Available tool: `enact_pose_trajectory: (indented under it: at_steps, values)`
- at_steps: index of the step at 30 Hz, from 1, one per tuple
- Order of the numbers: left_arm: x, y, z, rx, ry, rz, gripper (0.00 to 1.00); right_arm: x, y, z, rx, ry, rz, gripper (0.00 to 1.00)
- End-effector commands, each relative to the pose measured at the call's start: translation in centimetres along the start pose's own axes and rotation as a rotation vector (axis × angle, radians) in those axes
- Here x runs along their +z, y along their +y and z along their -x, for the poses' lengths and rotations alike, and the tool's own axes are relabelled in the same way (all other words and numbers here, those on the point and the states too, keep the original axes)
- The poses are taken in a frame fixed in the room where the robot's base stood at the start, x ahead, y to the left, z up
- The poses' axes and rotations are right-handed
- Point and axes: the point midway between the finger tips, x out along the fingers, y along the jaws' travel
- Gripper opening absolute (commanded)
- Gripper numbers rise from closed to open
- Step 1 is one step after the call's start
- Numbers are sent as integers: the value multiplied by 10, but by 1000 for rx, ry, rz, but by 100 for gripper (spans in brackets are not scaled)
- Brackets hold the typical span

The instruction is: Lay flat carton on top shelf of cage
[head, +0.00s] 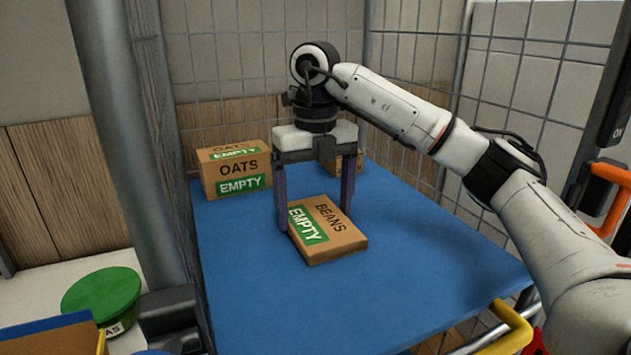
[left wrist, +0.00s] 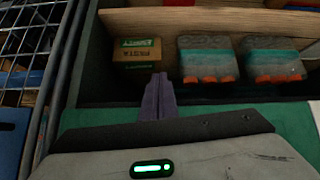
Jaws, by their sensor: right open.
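The flat BEANS carton (head: 328,229), brown with a green EMPTY label, lies on its broad side on the blue top shelf (head: 420,262) of the cage. My right gripper (head: 314,220) points down over it from above. Its two purple fingers are apart, one at the carton's left edge and one by its far right side. Whether they touch the carton is unclear. My left gripper (left wrist: 157,97) shows in the left wrist view with its fingers together and nothing seen between them.
An OATS carton (head: 236,169) stands at the shelf's back left. Another carton (head: 345,163) is partly hidden behind my right gripper. Wire mesh (head: 420,90) bounds the back and right. The left wrist view shows a small carton (left wrist: 137,54) and two teal packs (left wrist: 208,58) in a wooden-edged bay.

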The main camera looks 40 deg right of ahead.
Motion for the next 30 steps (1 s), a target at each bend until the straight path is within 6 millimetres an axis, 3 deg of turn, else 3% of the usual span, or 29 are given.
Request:
enact_pose_trajectory:
  at_steps: [21,30]
  values:
    - [1,0,-1,1,0,0,0,0,1,102,-1,-3,0,84]
    - [1,0,0,1,-1,0,0,0,0,118,0,0,-1,84]
